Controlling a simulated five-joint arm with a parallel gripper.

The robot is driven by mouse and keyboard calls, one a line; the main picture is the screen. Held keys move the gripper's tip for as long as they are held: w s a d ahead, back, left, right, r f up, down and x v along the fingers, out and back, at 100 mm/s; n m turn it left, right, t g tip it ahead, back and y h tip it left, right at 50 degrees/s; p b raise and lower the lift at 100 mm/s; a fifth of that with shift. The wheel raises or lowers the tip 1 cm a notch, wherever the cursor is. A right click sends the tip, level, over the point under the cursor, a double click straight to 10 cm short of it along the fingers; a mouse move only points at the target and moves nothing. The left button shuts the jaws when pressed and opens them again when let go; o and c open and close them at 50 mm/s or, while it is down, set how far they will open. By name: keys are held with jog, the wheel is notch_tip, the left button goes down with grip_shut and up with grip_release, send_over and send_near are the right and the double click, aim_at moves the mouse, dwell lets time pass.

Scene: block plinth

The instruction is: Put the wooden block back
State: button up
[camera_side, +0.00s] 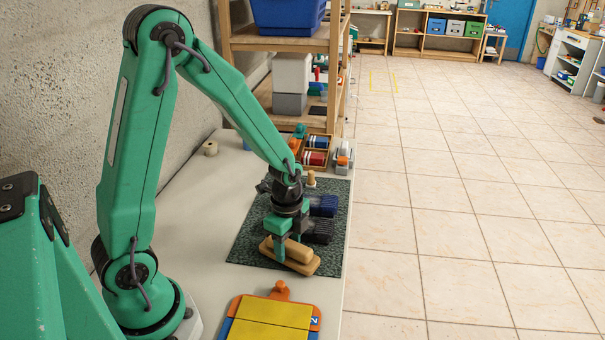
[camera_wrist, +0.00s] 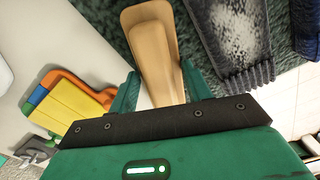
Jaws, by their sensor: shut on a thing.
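A light wooden block (camera_side: 296,250) is between the fingers of my gripper (camera_side: 286,246), which is shut on it. A second, longer wooden piece (camera_side: 303,267) lies flat on the dark speckled mat (camera_side: 246,246), directly under the block. The two look stacked and roughly aligned; I cannot tell whether they touch. In the wrist view the block (camera_wrist: 150,45) runs away from between the green fingers (camera_wrist: 160,92). The lower piece (camera_wrist: 196,85) shows along its right side there. My fingers hide part of the block in the side view.
Two dark ridged, brush-like objects, one black (camera_side: 318,232) and one blue (camera_side: 323,206), lie just behind the block. A wooden peg (camera_side: 311,179) stands near the mat's far edge. A yellow panel with orange and blue edges (camera_side: 272,312) lies in front.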

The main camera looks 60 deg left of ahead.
aim_at(288, 243)
jog(key=shift+f, duration=0.2)
jog(key=o, duration=0.9)
jog(key=shift+r, duration=0.15)
jog(key=shift+r, duration=6)
jog(key=shift+r, duration=0.1)
jog(key=shift+s+d+r+n+t, duration=0.45)
jog(key=shift+s+r+n+t, duration=0.5)
jog(key=shift+s+r+n, duration=1.05)
jog(key=shift+s+d+r+n+t, duration=0.45)
jog(key=shift+s+r+n+t, duration=0.7)
jog(key=shift+n, duration=1.4)
jog(key=shift+s+d+r+n+t, duration=0.45)
jog(key=shift+s+r+n+t, duration=0.25)
jog(key=shift+s+r+n, duration=1.4)
